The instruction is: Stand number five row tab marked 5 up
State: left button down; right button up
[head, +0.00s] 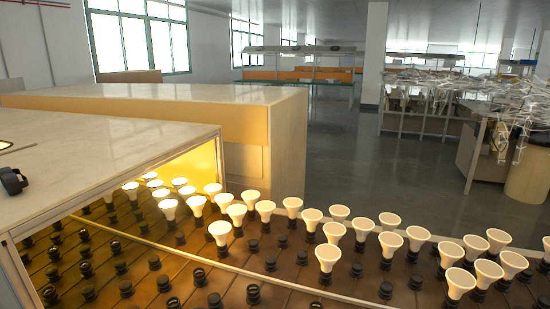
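I cannot make out a row tab marked 5 in the head view. A wide board of bulb sockets (235,276) fills the lower part, with several white cone-shaped bulbs (326,257) standing in its sockets. Many black sockets (198,277) at the front and left are empty. A pale strip (262,279) runs across the board between socket rows. Bulbs at the back left (168,208) look lit under the hood. Neither of my grippers shows.
A pale hood or cabinet top (100,150) covers the board's left part, with a small black object (12,181) at its left edge. A long wooden counter (270,120) stands behind. Open grey floor (345,150) lies beyond, with cluttered benches (420,112) at right.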

pick_arm(q)
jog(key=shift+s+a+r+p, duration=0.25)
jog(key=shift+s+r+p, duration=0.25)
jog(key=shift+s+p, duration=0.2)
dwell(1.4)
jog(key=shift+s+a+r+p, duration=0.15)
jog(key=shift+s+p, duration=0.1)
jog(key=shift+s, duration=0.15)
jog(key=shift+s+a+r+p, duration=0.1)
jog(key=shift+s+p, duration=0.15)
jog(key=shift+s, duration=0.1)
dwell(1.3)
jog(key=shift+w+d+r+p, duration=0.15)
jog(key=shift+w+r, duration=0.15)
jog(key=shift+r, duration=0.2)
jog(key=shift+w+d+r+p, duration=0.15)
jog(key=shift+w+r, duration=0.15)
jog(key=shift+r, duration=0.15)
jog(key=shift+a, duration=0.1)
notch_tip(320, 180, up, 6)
jog(key=p, duration=0.4)
